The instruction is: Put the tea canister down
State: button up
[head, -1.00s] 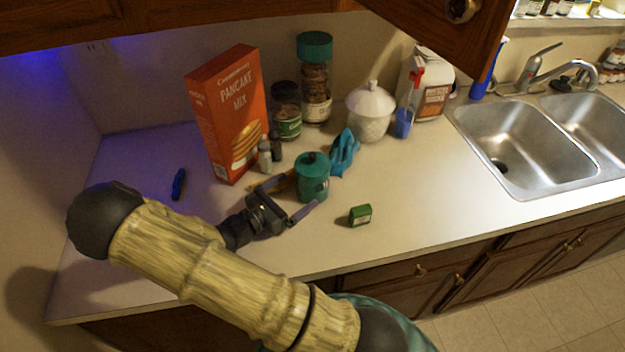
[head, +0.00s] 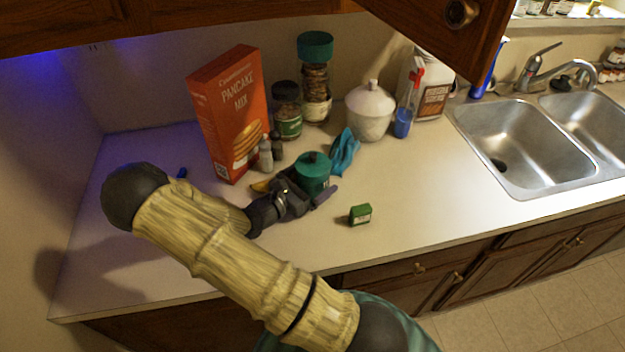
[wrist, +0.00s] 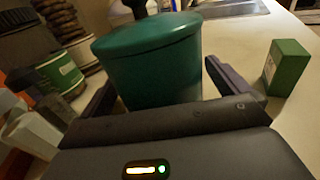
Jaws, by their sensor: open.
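The tea canister is a teal tin with a knobbed lid (head: 313,168). It stands upright on the counter, and its lower part is hidden by my gripper in the head view. In the wrist view the canister (wrist: 150,65) fills the middle, between my two fingers. My gripper (head: 308,192) is open around the canister, low near the counter. In the wrist view a gap shows between the right finger and the canister; contact at the left finger is unclear.
A small green box (head: 360,214) stands right of the canister. A blue crumpled cloth (head: 343,152), small shakers (head: 266,154), a pancake mix box (head: 228,115), jars (head: 315,80) and a white lidded pot (head: 370,112) stand behind. The counter is clear toward the sink (head: 520,150).

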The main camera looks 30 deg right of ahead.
aim_at(312, 154)
dwell(0.4)
jog(key=c, duration=2.1)
jog(key=shift+o, duration=0.2)
jog(key=shift+r, duration=0.1)
notch_tip(312, 154, up, 10)
jog(key=shift+f, duration=0.1)
